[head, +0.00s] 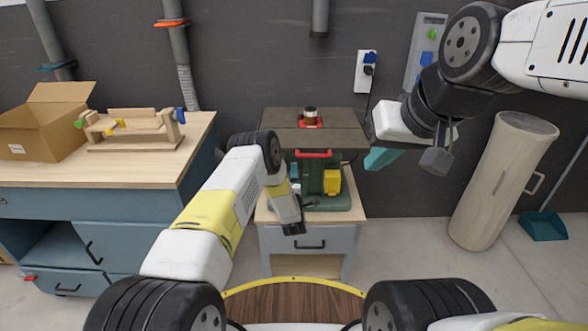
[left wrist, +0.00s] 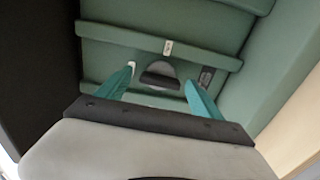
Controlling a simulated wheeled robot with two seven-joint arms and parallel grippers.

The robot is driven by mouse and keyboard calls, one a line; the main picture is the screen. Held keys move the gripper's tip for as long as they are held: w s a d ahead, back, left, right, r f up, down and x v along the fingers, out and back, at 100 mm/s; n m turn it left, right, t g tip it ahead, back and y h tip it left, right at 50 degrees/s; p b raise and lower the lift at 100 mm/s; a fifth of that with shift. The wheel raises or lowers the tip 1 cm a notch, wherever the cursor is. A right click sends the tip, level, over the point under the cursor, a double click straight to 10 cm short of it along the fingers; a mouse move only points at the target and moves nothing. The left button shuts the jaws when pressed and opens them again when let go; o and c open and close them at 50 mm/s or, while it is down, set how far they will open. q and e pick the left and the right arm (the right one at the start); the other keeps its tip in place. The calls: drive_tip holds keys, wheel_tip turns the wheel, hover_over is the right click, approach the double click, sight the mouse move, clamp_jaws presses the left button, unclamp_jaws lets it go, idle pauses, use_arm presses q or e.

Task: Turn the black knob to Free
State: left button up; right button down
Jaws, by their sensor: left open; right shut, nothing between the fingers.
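The black knob (left wrist: 161,76) shows in the left wrist view as a dark bar on a round grey dial, set in a green panel. A small white label (left wrist: 167,47) sits above it and a dark label (left wrist: 206,75) to its right; I cannot read either. My left gripper (left wrist: 158,84) is open, with one teal finger on each side of the knob; contact cannot be told. In the head view the knob is not visible, and my left arm covers part of the green machine (head: 345,202). My right gripper (head: 379,158) is shut and empty, raised right of the machine.
The machine stands on a small grey drawer cabinet (head: 335,242). A blue workbench (head: 125,235) at left carries a cardboard box (head: 45,135) and a wooden frame (head: 135,125). A tall beige cylinder (head: 500,180) leans at right. A wall socket (head: 366,72) is behind.

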use_arm(q)
drive_tip(key=shift+c, duration=0.5)
drive_tip(key=c, duration=1.3)
drive_tip(key=shift+m, duration=0.4)
drive_tip(key=m, duration=1.7)
drive_tip(key=shift+f, duration=0.1)
